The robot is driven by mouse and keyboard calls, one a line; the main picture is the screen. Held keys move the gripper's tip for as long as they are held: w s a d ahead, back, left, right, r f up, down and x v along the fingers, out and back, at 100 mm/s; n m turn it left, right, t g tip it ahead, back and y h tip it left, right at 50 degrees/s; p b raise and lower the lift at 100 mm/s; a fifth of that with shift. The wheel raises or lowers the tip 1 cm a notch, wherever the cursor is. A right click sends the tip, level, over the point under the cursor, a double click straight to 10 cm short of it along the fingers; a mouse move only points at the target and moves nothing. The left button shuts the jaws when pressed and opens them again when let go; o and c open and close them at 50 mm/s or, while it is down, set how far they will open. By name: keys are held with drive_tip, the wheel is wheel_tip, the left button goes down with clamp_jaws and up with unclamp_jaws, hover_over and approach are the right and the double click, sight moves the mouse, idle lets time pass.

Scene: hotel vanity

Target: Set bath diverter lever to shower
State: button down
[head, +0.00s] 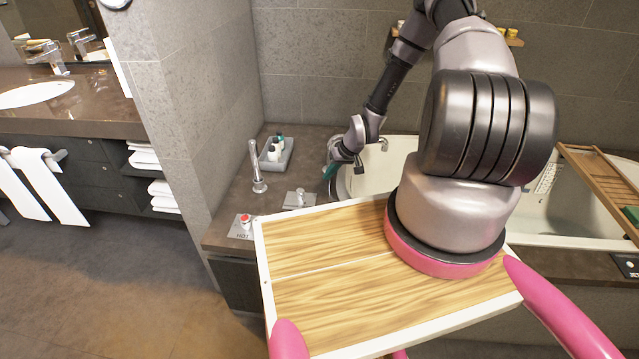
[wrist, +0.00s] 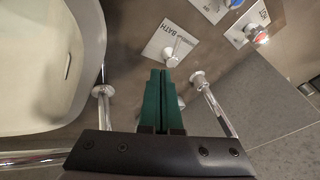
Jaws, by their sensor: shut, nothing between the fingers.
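The bath diverter is a small chrome lever (head: 300,193) on a pale square plate (head: 292,204), on the brown tub deck in the head view. In the wrist view the plate (wrist: 160,39) carries the word BATH, with other lettering too small to read, and the lever (wrist: 178,49) stands on it. My gripper (wrist: 158,72) has green fingers pressed together and empty. Their tips appear just short of the lever's base in the wrist view; I cannot tell whether they touch. In the head view my gripper (head: 329,173) is right of the lever, above the deck.
A red-topped HOT knob (head: 244,220) sits at the deck's front left; it and a blue knob (wrist: 235,3) show in the wrist view. A tall chrome spout (head: 256,168) and a toiletry tray (head: 276,160) stand behind the lever. The bathtub (head: 362,180) lies right.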

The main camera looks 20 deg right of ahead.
approach(304, 201)
drive_tip(key=w+f, duration=0.1)
drive_tip(key=w+d+f, duration=0.2)
drive_tip(key=f, duration=0.1)
drive_tip(key=shift+w+d, duration=0.1)
drive_tip(key=shift+w, duration=0.25)
drive_tip(key=shift+a+f, duration=0.35)
drive_tip(key=shift+a, duration=0.2)
drive_tip(key=shift+a+f, duration=0.35)
drive_tip(key=shift+a, duration=0.2)
drive_tip(key=shift+a+f, duration=0.4)
drive_tip(key=shift+a, duration=0.2)
drive_tip(key=shift+s+a+m+t+h, duration=0.3)
drive_tip(key=shift+a+m, duration=0.15)
drive_tip(key=shift+m, duration=0.45)
drive_tip(key=m, duration=0.1)
drive_tip(key=a+m+h, duration=0.1)
drive_tip(key=m, duration=0.1)
drive_tip(key=shift+s+a+t, duration=0.1)
drive_tip(key=shift+a+t, duration=0.2)
drive_tip(key=shift+t, duration=0.1)
drive_tip(key=a+m+h, duration=0.1)
drive_tip(key=m, duration=0.1)
drive_tip(key=a+m+h, duration=0.1)
drive_tip(key=m, duration=0.1)
drive_tip(key=shift+w+t, duration=0.2)
drive_tip(key=shift+t, duration=0.1)
drive_tip(key=shift+w, duration=0.1)
drive_tip(key=shift+a, duration=0.2)
drive_tip(key=shift+d+r, duration=0.1)
